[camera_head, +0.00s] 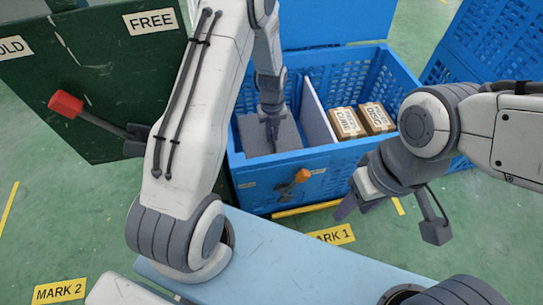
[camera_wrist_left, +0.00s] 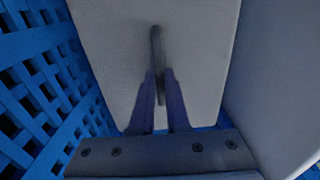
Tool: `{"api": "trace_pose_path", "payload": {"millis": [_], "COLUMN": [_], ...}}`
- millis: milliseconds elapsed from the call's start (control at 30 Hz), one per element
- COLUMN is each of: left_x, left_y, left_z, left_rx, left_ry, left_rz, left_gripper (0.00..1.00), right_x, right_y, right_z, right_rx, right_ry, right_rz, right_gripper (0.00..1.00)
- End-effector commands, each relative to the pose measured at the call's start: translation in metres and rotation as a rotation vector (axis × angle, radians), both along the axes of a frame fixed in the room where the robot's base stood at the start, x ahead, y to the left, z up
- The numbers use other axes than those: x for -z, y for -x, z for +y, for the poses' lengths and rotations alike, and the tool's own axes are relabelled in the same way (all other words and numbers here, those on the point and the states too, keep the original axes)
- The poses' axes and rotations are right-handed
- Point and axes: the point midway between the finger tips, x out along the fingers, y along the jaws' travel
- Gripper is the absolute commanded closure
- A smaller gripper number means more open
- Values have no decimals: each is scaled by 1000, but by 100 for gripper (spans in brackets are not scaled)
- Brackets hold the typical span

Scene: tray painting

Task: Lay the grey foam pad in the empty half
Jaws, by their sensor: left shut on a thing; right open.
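The grey foam pad (camera_head: 287,136) is inside the left half of the blue crate (camera_head: 350,158), left of the pale divider (camera_head: 317,115). My left gripper (camera_head: 272,132) reaches down into that half and is shut on the pad's thin upright tab. The left wrist view shows the pad (camera_wrist_left: 110,45) under the left gripper (camera_wrist_left: 158,78), with the crate's lattice wall on the left and the divider on the right. Whether the pad touches the crate floor is hidden. My right gripper (camera_head: 350,203) is open and empty in front of the crate.
Two brown boxes (camera_head: 348,123) (camera_head: 376,118) stand in the crate's right half. An orange-knobbed lever (camera_head: 302,176) is on the crate's front. A dark green panel with a red-handled lever (camera_head: 66,104) stands at left. Another blue crate (camera_head: 490,50) is at right.

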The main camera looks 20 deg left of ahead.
Motion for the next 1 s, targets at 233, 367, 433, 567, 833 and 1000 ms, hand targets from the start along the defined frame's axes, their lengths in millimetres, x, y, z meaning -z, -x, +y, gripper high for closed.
{"api": "trace_pose_path", "payload": {"millis": [233, 367, 433, 567, 833, 1000], "left_x": [37, 56, 69, 81, 79, 82], "left_y": [0, 0, 0, 0, 0, 0], "left_z": [0, 0, 0, 0, 0, 0], "left_rx": [0, 0, 0, 0, 0, 0], "left_ry": [0, 1, 1, 0, 0, -1], "left_rz": [0, 1, 1, 0, 0, -1], "left_gripper": [100, 100, 100, 100, 100, 60], "right_x": [22, 35, 43, 49, 47, 47], "right_y": [0, 0, 0, 0, 0, 0], "right_z": [0, 0, 0, 0, 0, 0], "right_rx": [0, 0, 0, 0, 0, 0], "right_ry": [0, 0, 0, 0, 0, 0], "right_rz": [0, 0, 0, 0, 0, 0], "right_gripper": [50, 50, 50, 50, 50, 50]}}
